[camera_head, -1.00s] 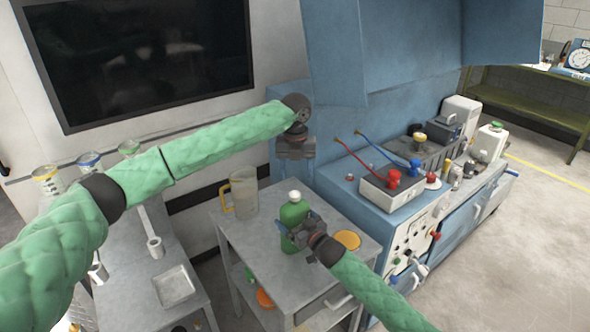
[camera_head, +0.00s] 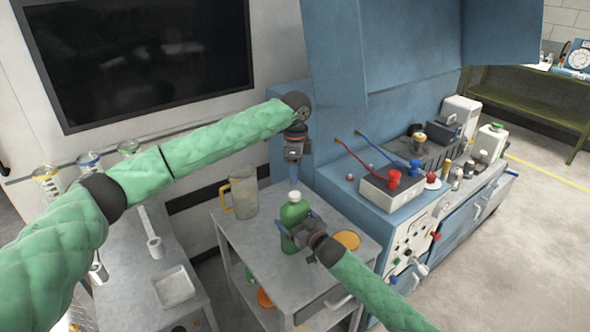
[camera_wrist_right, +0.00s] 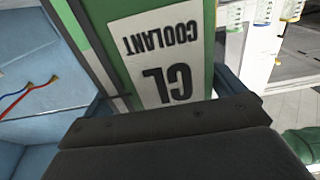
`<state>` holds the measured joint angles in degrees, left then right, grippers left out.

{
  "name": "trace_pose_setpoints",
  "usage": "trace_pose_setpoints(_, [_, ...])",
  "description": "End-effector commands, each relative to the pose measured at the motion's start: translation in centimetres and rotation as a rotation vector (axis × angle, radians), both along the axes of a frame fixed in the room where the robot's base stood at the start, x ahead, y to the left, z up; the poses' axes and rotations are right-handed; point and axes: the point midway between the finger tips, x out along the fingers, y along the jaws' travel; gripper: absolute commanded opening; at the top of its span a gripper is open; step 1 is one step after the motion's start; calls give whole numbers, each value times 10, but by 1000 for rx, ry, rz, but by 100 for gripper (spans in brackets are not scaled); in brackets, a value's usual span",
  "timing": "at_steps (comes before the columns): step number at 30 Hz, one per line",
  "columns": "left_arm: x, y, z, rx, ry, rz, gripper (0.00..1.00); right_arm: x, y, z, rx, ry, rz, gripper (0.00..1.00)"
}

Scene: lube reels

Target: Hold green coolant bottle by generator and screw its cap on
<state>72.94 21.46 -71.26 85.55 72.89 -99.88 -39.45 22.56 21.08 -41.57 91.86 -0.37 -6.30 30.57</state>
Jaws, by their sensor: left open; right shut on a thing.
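The green coolant bottle (camera_head: 292,218) stands upright on the grey cart (camera_head: 262,262). A white cap (camera_head: 294,196) sits on its top; whether it is tight cannot be told. My right gripper (camera_head: 288,234) is shut around the bottle's body from the right. In the right wrist view the bottle's label (camera_wrist_right: 168,58), reading "COOLANT" and "CL" upside down, fills the space between the fingers. My left gripper (camera_head: 294,172) hangs pointing down just above the cap, open, with its fingertips close to it. Whether they touch the cap cannot be told.
A clear jug with a yellow handle (camera_head: 241,196) stands left of the bottle, and an orange-topped container (camera_head: 346,240) stands right of it. The blue generator bench (camera_head: 372,220) is close on the right. A metal tray (camera_head: 174,287) lies on the left table.

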Motion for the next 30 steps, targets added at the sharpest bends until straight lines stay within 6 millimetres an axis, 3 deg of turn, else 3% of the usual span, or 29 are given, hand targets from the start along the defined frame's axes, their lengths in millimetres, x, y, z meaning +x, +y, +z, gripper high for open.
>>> trace_pose_setpoints(30, [-1,2,0,4,14,1403,57,0,0,0,0,0,0,31])
